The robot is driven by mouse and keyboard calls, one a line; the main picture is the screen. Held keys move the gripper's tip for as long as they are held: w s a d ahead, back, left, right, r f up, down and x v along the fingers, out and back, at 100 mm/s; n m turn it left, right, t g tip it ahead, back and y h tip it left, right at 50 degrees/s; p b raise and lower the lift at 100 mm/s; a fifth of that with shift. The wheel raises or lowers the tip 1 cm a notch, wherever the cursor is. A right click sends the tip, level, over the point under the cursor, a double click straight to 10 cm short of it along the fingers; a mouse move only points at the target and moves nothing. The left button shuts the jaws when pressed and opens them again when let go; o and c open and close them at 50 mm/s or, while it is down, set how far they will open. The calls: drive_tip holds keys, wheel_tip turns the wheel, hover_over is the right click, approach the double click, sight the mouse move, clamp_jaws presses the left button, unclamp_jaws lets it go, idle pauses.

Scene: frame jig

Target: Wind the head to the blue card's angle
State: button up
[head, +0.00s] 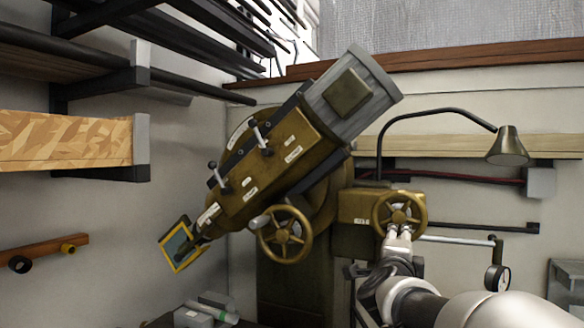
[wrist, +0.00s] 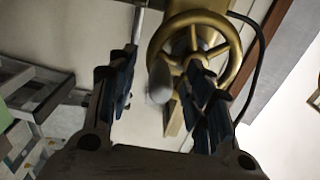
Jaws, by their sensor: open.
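The machine head (head: 270,165) is a large brass and grey body, tilted with its grey end up to the right. Its lower left end is near a teal panel in a yellow frame (head: 180,246). I cannot make out a blue card or an angle scale. One brass handwheel (head: 285,235) is below the head; another (head: 399,213) is on the box to its right. My gripper (head: 398,240) is at that right handwheel. In the wrist view, my gripper (wrist: 165,65) is open, with the wheel's grey handle (wrist: 160,82) appearing between its fingers. Contact cannot be told.
A black lamp (head: 507,147) arches above the right handwheel. A horizontal bar (head: 455,239) and a small dial (head: 497,278) are right of my gripper. Black racks (head: 100,80) and a wooden block (head: 65,140) fill the left. Grey boxes (head: 205,310) are low at centre left.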

idle(0.3)
drive_tip(key=v, duration=0.7)
drive_tip(key=shift+s+b, duration=0.25)
drive_tip(key=shift+b, duration=0.1)
drive_tip(key=shift+a+r, duration=0.1)
drive_tip(key=s+a+f+n+g+y, duration=0.2)
drive_tip(key=s+a+f+n+y, duration=0.15)
drive_tip(key=s+n, duration=0.3)
drive_tip(key=s+a+f+n+g+y, duration=0.2)
drive_tip(key=s+a+f+n+y, duration=0.1)
drive_tip(key=s+f+n+y, duration=0.3)
drive_tip(key=s+d+f+n+g+h, duration=0.2)
drive_tip(key=s+f, duration=0.6)
drive_tip(key=s, duration=0.4)
drive_tip(key=s+d+f+n+g+h, duration=0.2)
drive_tip(key=s+d+f+n+g, duration=0.2)
drive_tip(key=s, duration=0.8)
wheel_tip(320, 180, down, 4)
drive_tip(key=n+g, duration=0.2)
drive_tip(key=n, duration=0.1)
drive_tip(key=shift+g, duration=0.3)
